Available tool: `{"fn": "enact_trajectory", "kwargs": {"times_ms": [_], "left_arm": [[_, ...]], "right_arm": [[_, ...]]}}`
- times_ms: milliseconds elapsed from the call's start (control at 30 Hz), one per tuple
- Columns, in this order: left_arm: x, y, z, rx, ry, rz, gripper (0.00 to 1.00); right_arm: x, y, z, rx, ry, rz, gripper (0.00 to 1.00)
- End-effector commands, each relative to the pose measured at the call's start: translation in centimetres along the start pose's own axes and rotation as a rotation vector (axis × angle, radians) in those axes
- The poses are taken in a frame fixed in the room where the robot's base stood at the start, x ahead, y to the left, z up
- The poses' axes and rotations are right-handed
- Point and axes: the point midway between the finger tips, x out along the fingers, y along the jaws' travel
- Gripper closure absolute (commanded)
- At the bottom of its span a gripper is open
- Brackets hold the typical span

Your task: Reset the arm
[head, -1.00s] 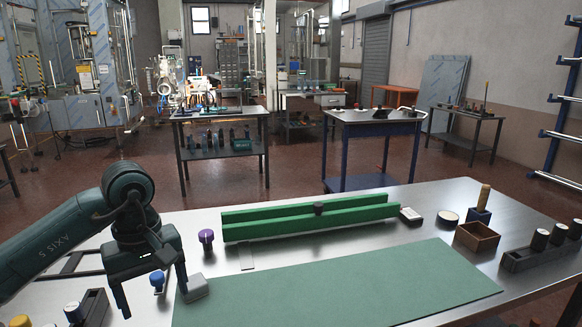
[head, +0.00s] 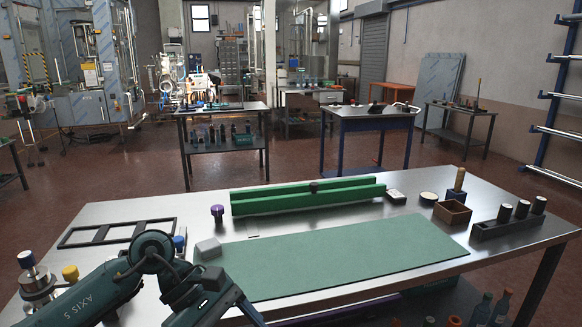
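My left arm comes in from the lower left of the head view. My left gripper (head: 228,314) hangs low at the bottom edge, in front of the near left part of the green mat (head: 340,255). Its fingers look spread with nothing between them, though the tips are partly cut off by the picture edge. A pale grey block (head: 208,249) sits at the mat's far left corner, beyond the gripper and apart from it. My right arm and gripper are not in view.
The steel table holds a green rail fixture (head: 308,203), a purple-topped knob (head: 217,213), a black frame (head: 117,233), a wooden box (head: 452,213) and a dark rack (head: 508,229) of cylinders. Knobbed metal parts (head: 38,278) stand near my arm. The mat's middle is clear.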

Motion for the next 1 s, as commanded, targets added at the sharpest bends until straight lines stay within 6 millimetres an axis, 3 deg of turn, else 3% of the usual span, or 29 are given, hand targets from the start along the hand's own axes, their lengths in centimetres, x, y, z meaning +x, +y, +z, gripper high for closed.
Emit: {"fn": "enact_trajectory", "kwargs": {"times_ms": [33,133,200,300,367,467,567,633,667,800,900,1000], "left_arm": [[1.8,0.2,2.4,-0.084,-0.155,0.045,0.24],[3.4,1.4,7.0,-0.321,-0.491,0.144,0.24],[3.3,2.4,9.3,-0.532,-0.741,0.198,0.24],[1.9,3.9,10.6,-0.873,-1.097,0.246,0.24],[0.9,4.5,9.9,-1.096,-1.308,0.259,0.24],[-0.2,4.7,6.6,-1.489,-1.651,0.258,0.24],[0.3,3.0,1.5,-1.9,-1.988,0.23,0.24],[1.9,0.5,-2.4,-2.192,-2.222,0.197,0.24],[2.9,-0.9,-4.0,2.116,2.118,-0.164,0.24],[7.7,-7.9,-8.7,1.73,1.677,-0.064,0.24],[10.7,-12.1,-9.8,1.532,1.472,-0.029,0.24],[12.6,-14.9,-10.1,1.404,1.346,-0.011,0.24]], "right_arm": [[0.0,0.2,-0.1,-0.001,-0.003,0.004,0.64],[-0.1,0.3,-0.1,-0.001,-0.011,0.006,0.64],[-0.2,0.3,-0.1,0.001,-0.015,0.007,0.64],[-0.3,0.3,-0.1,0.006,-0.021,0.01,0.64],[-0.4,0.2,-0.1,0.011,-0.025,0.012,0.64],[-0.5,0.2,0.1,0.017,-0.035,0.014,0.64],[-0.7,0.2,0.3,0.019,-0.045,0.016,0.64],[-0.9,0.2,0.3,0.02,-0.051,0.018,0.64],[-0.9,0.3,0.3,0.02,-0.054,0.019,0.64],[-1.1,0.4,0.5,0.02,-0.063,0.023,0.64],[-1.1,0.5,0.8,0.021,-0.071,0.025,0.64],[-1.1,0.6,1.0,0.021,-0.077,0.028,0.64]]}}
